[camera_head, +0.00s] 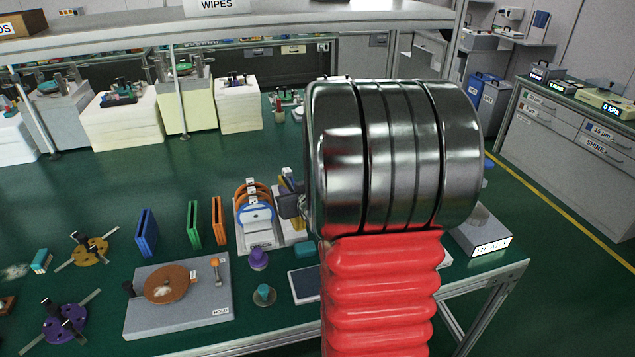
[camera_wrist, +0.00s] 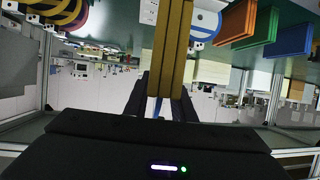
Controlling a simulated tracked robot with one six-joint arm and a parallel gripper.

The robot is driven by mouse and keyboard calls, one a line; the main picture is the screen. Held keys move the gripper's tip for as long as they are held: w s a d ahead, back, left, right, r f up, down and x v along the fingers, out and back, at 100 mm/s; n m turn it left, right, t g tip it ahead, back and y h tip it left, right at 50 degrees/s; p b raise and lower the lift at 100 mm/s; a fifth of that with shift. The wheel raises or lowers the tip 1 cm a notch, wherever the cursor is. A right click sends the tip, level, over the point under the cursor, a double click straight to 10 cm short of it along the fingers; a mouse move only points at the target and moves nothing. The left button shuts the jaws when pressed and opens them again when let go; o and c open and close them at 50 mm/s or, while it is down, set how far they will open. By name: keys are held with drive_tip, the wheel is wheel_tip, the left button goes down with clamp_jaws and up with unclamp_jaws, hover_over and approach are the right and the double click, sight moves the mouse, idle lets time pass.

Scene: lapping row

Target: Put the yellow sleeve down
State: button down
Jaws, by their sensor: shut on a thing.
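The yellow sleeve (camera_wrist: 181,62) is a flat upright piece seen edge-on in the wrist view, which is upside down. My gripper (camera_wrist: 163,103) is shut on it; the dark fingers are on either side of its near end. Whether the sleeve touches the bench cannot be told. A blue sleeve (camera_head: 146,233), a green sleeve (camera_head: 194,223) and an orange sleeve (camera_head: 218,221) stand upright on the green bench (camera_head: 105,180).
A rack (camera_head: 262,240) with orange and blue rings stands close to my gripper. A grey plate with a brown disc (camera_head: 168,285), a purple knob (camera_head: 258,259) and a teal-topped knob (camera_head: 264,294) are nearer. Clear bench lies left of the blue sleeve and behind the sleeves.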

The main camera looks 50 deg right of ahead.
drive_tip(key=w+a+f+n+y, duration=0.1)
drive_tip(key=w+a, duration=0.2)
drive_tip(key=a, duration=0.8)
drive_tip(key=w+a+f+n+y, duration=0.1)
drive_tip(key=w+a, duration=0.3)
drive_tip(key=a, duration=0.7)
drive_tip(key=w+a+n+t+y, duration=0.1)
drive_tip(key=w+a+n+y, duration=0.1)
drive_tip(key=a, duration=0.9)
drive_tip(key=shift+w+a+f+n+y, duration=0.3)
drive_tip(key=shift+w+f+y, duration=0.1)
drive_tip(key=shift+w+y, duration=0.4)
